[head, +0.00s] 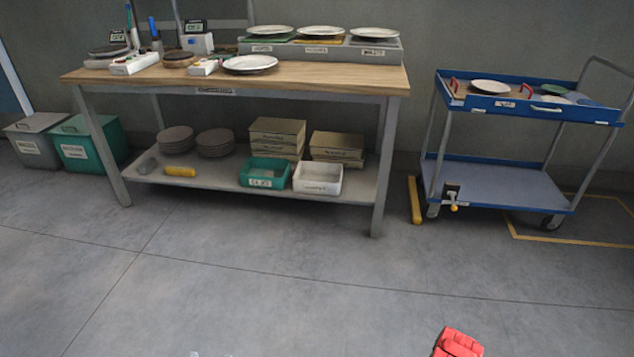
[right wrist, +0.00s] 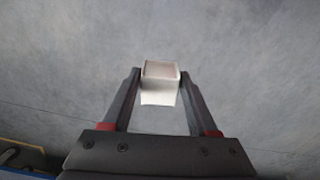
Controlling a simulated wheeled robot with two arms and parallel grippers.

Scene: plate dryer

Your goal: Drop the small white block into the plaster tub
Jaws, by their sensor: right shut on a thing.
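The small white block (right wrist: 160,85) is between the fingertips of my right gripper (right wrist: 162,78) in the right wrist view. That gripper is shut on it, with a finger on each side, and bare floor shows behind. In the head view a red part of my right arm (head: 458,342) shows at the bottom edge, well in front of the bench; the block is not visible there. A white tub (head: 318,178) and a green tub (head: 264,174) stand side by side on the bench's lower shelf; their labels are too small to read surely. My left gripper cannot be made out.
The workbench (head: 330,77) carries plates and small devices on top. Boxes (head: 277,131) and stacked plates (head: 215,142) stand behind the tubs on its shelf. A blue trolley (head: 500,180) is at right, lidded bins (head: 88,142) at left. The floor in front is clear.

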